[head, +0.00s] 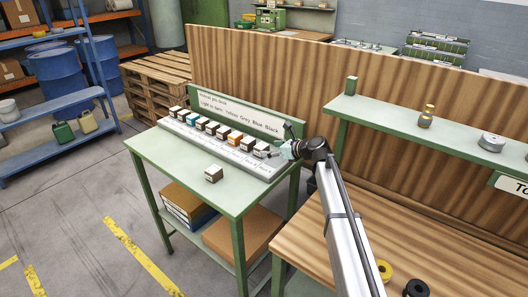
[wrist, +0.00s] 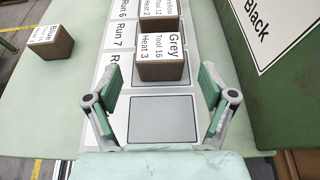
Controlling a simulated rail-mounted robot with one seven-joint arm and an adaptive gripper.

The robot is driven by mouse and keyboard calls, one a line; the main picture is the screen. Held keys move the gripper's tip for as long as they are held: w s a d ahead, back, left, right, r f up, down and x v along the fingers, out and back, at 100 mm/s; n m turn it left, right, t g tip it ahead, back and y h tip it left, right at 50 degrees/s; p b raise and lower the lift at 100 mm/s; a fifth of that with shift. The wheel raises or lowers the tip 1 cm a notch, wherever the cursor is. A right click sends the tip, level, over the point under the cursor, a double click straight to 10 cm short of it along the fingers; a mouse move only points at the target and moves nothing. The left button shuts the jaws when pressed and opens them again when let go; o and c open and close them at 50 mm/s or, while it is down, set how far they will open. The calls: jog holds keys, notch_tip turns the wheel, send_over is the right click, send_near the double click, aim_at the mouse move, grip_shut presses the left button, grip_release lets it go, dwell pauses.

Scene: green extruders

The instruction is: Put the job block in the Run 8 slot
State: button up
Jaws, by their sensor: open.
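The loose job block (head: 213,173) is a small brown cube with a white label, standing on the green table in front of the rack. It also shows at the upper left of the wrist view (wrist: 50,45), its label seeming to read Blue. My gripper (wrist: 160,112) is open and empty over the right end of the rack; the head view shows it there too (head: 281,151). Between its fingers lies an empty grey slot (wrist: 162,120), beside a label showing only "R". The Grey, Tool 16, Heat 3 block (wrist: 162,50) stands in the adjoining slot, beside the Run 7 label (wrist: 118,40).
The slot rack (head: 205,146) holds a row of several labelled blocks. A sign (head: 240,115) behind it reads "Light to dark: Yellow Grey Blue Black". The green table (head: 165,158) is clear around the loose block. A wooden bench (head: 430,235) stands at the right.

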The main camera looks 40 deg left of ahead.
jog(key=b+v, duration=0.1)
jog(key=v, duration=0.5)
jog(key=shift+d+r, duration=0.1)
jog(key=shift+d, duration=0.3)
